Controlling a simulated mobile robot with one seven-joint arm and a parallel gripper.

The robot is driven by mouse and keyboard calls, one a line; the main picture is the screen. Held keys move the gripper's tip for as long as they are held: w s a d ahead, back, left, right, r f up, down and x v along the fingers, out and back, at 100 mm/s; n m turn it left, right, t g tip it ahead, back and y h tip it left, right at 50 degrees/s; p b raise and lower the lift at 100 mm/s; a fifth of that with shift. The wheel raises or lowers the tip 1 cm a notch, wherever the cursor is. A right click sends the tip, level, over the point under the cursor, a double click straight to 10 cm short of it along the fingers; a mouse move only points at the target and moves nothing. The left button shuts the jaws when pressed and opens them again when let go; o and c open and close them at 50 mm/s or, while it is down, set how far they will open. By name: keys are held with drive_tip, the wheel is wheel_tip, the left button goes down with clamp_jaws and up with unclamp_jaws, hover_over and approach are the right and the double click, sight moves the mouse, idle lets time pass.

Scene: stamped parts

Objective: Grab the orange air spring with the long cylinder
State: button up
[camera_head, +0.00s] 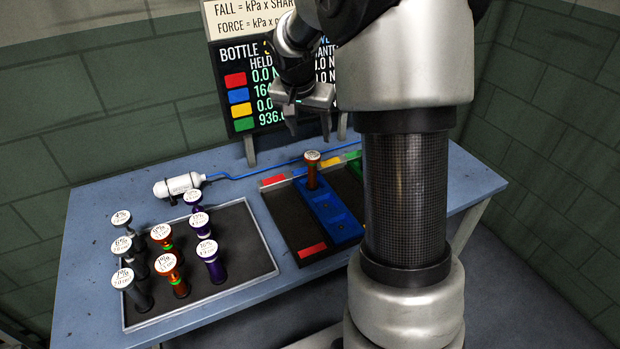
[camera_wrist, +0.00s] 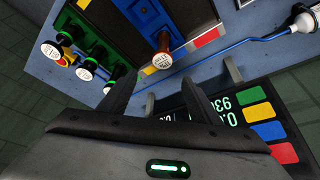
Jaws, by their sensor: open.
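One orange air spring (camera_head: 311,175) with a white cap stands upright in the blue strip (camera_head: 330,212); it also shows in the wrist view (camera_wrist: 163,41). Two more orange air springs with white caps and green bands stand in the tray on the left, one farther back (camera_head: 166,244) and one nearer the front (camera_head: 178,284). The nearer one looks longer, but it is also closer to the camera. My gripper (camera_head: 307,130) is open and empty, raised above the back of the table before the board; its fingers show in the wrist view (camera_wrist: 160,85).
The dark tray (camera_head: 235,268) also holds several grey and purple springs. A white bottle (camera_head: 179,186) with a blue hose lies behind it. The board (camera_head: 240,100) stands at the back. My arm hides the table's right side; the wrist view shows several springs around a green strip (camera_wrist: 93,45).

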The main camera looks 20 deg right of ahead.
sight(312, 155)
drive_tip(key=x, duration=0.9)
drive_tip(key=b+x, duration=0.1)
drive_tip(key=x, duration=0.1)
drive_tip(key=shift+s+a+f, duration=0.1)
drive_tip(key=shift+a+f, duration=0.25)
drive_tip(key=shift+r, duration=0.1)
clamp_jaws()
